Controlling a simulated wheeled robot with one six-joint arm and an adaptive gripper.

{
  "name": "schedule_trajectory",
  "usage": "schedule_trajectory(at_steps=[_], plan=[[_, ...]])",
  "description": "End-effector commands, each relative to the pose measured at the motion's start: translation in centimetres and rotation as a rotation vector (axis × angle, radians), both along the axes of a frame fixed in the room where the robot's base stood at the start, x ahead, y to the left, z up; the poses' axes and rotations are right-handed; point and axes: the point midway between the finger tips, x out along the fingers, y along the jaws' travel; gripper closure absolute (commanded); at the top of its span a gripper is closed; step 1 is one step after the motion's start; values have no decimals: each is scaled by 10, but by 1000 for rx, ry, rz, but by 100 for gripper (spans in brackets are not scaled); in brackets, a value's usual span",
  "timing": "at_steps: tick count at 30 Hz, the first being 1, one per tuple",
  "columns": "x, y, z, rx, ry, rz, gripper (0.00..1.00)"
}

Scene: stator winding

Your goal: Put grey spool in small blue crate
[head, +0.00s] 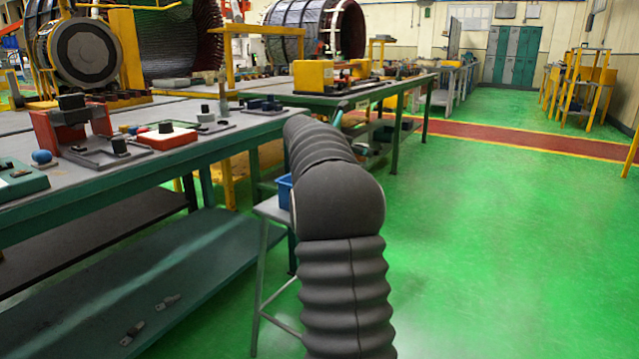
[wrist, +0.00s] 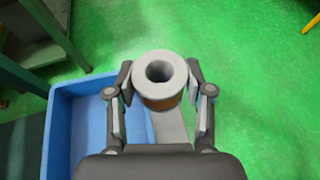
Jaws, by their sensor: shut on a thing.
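The grey spool (wrist: 160,72) is a light grey ring with a round hole and a copper-brown band below its rim. It shows in the wrist view, upper middle. My gripper (wrist: 160,84) is shut on it, one finger at each side. The small blue crate (wrist: 62,125) lies below and to the left in the wrist view. The spool appears over the crate's right side, and its height above it is hard to tell. In the head view a bit of the blue crate (head: 284,190) shows behind my arm. The gripper and spool are hidden there.
The crate stands on a small grey stand (head: 268,207) beside the green workbench (head: 230,132). The bench carries a red fixture (head: 62,128) and several small parts. In the wrist view a table edge (wrist: 35,35) is at upper left. Green floor is open to the right.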

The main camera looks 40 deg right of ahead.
Motion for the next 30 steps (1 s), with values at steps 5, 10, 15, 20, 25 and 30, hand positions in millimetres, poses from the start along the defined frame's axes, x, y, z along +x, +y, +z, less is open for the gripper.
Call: schedule_trajectory(at_steps=[5,10,15,20,25,30], plan=[[38,4,-22,1,4,9,83],[70,4,-41,1,2,11,83],[95,2,-55,0,2,8,83],[108,0,-63,0,0,7,83],[110,0,-70,0,1,5,83],[110,0,-93,1,4,5,83]])
